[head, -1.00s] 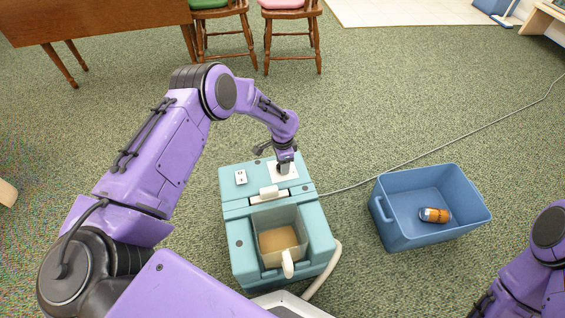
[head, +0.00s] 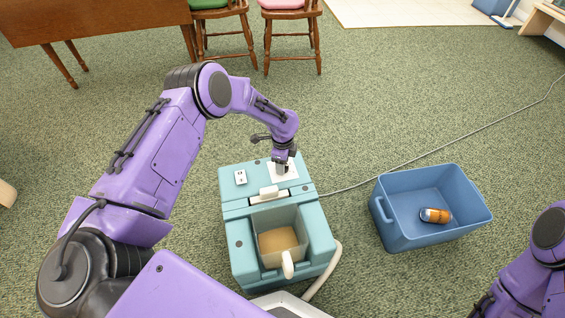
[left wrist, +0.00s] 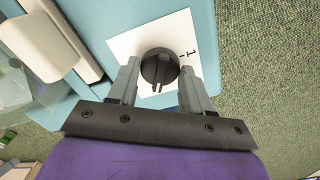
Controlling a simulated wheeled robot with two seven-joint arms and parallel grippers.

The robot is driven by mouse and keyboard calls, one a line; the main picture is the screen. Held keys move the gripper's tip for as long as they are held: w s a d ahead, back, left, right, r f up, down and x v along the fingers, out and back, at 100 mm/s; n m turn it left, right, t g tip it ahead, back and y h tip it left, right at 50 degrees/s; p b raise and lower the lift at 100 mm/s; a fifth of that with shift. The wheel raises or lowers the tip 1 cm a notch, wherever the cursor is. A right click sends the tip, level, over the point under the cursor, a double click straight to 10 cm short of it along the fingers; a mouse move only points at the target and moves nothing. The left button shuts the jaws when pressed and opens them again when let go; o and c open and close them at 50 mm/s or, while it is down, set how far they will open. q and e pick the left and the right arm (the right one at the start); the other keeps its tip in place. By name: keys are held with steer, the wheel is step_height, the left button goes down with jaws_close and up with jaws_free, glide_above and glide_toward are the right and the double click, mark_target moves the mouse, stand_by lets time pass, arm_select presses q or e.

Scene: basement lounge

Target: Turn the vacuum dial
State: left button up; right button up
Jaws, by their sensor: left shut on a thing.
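The teal vacuum machine (head: 232,212) stands on the carpet in the middle of the head view. Its black round dial (left wrist: 160,68) sits on a white plate (left wrist: 122,46) with a dark mark beside it, in the left wrist view. My left gripper (left wrist: 158,78) is over the plate with one finger on each side of the dial, shut on it. In the head view the left gripper (head: 281,169) comes down onto the plate and hides the dial. My right arm shows at the right edge of the head view, but its fingers cannot be made out.
A blue bin (head: 405,238) with an orange can (head: 436,215) in it stands right of the machine. A grey cord (head: 445,147) runs across the carpet to the upper right. A wooden table (head: 95,18) and chairs stand at the back.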

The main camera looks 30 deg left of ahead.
stand_by(0.3)
arm_select(q)
steer(key=o, duration=1)
steer(key=shift+o, duration=0.2)
step_height(320, 180, up, 10)
steer(key=p, duration=0.2)
steer(key=shift+r+p, duration=0.25)
steer(key=shift+p, duration=0.15)
